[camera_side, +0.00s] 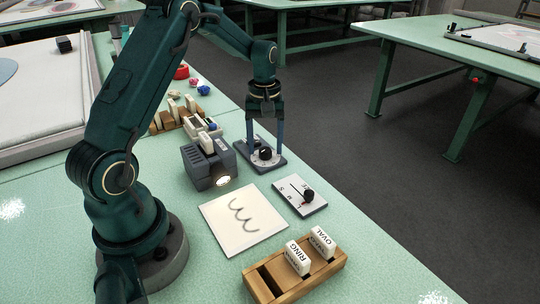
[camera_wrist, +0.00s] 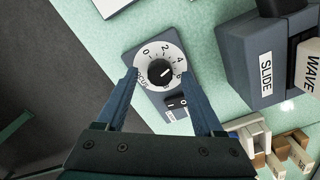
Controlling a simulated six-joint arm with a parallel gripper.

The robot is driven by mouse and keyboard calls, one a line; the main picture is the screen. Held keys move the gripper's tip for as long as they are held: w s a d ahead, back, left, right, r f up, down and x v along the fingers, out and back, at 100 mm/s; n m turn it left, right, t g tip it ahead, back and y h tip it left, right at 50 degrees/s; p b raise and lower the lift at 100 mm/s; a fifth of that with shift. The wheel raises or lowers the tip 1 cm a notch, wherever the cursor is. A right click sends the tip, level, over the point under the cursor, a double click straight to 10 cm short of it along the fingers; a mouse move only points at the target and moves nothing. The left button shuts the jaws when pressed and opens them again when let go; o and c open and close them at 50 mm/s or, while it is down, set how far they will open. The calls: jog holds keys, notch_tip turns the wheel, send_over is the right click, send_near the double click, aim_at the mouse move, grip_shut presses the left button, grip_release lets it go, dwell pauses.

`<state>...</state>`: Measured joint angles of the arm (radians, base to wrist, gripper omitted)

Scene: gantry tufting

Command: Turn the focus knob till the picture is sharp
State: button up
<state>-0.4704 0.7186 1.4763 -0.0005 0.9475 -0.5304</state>
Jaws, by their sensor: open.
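The black focus knob (camera_wrist: 159,71) sits at the middle of a white numbered dial (camera_wrist: 146,54) on a grey box. Its pale mark points to the upper right, roughly between 4 and 6. In the side view the knob (camera_side: 265,153) stands under my gripper (camera_side: 265,151). My gripper (camera_wrist: 160,75) is open, with one finger on each side of the knob; a gap shows on both sides. The projected picture (camera_side: 243,216) is a soft grey wavy line on a white sheet. The grey projector (camera_side: 208,161) has a lit lens; its side reads SLIDE (camera_wrist: 265,73).
A WAVE slide (camera_wrist: 311,66) stands in the projector. A small panel with a black knob (camera_side: 307,195) lies right of the sheet. A wooden rack (camera_side: 283,284) holds RING and OVAL slides in front. More slides and coloured balls lie behind. The table edge is close on the right.

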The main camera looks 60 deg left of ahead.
aim_at(265, 149)
jog(key=shift+f, duration=0.1)
grip_shut()
jog(key=shift+m, duration=1.4)
grip_release()
jog(key=shift+r, duration=2.6)
